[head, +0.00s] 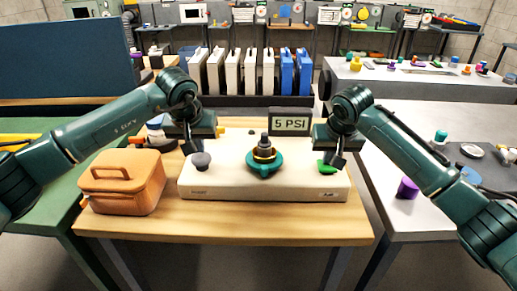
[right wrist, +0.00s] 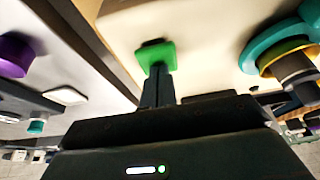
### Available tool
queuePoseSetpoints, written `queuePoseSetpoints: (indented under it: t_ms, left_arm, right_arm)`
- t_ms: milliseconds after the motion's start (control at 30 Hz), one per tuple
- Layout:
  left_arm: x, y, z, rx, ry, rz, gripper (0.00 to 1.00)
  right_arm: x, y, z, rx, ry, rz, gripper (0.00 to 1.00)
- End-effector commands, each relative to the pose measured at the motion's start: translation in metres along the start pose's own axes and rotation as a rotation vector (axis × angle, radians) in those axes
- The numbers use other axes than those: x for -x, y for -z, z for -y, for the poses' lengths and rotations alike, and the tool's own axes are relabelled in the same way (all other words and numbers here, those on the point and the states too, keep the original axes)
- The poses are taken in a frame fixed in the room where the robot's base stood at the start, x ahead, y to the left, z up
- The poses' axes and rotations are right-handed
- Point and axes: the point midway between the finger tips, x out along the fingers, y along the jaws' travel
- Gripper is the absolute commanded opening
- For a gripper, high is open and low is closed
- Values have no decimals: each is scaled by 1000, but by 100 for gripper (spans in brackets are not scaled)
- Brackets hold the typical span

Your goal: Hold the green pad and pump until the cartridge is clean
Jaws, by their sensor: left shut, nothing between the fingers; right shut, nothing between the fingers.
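A cream-white bench unit (head: 225,184) lies on a wooden table. The green pad (head: 326,168) is on its right part, and it also shows in the right wrist view (right wrist: 153,52). My right gripper (head: 333,164) is shut, its fingertips at the pad and seemingly touching it. A dark grey round pad (head: 201,161) is on the left part of the unit. My left gripper (head: 190,149) is shut and empty, just above and left of the grey pad. The cartridge (head: 264,151), dark with a brass band, stands upright in a teal collar (head: 264,167). A display (head: 291,122) behind it reads 5 PSI.
An orange-brown lidded case (head: 123,181) stands left of the unit on the wooden table (head: 230,225). A grey table with a purple cup (head: 407,188) is at the right. White and blue upright panels (head: 250,70) stand behind.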

Motion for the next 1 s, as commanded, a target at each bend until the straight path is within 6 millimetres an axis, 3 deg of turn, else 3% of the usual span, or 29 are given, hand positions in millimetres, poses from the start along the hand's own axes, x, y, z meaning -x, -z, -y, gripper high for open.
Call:
queuePoseSetpoints:
  t_ms: [667,1000]
  left_arm:
    - [-22,-10,0,0,1,2,0]
    - [-19,-8,0,0,2,3,0]
  right_arm:
    - [-1,0,0,0,-1,2,0]
    - [-1,-1,0,0,-1,2,0]
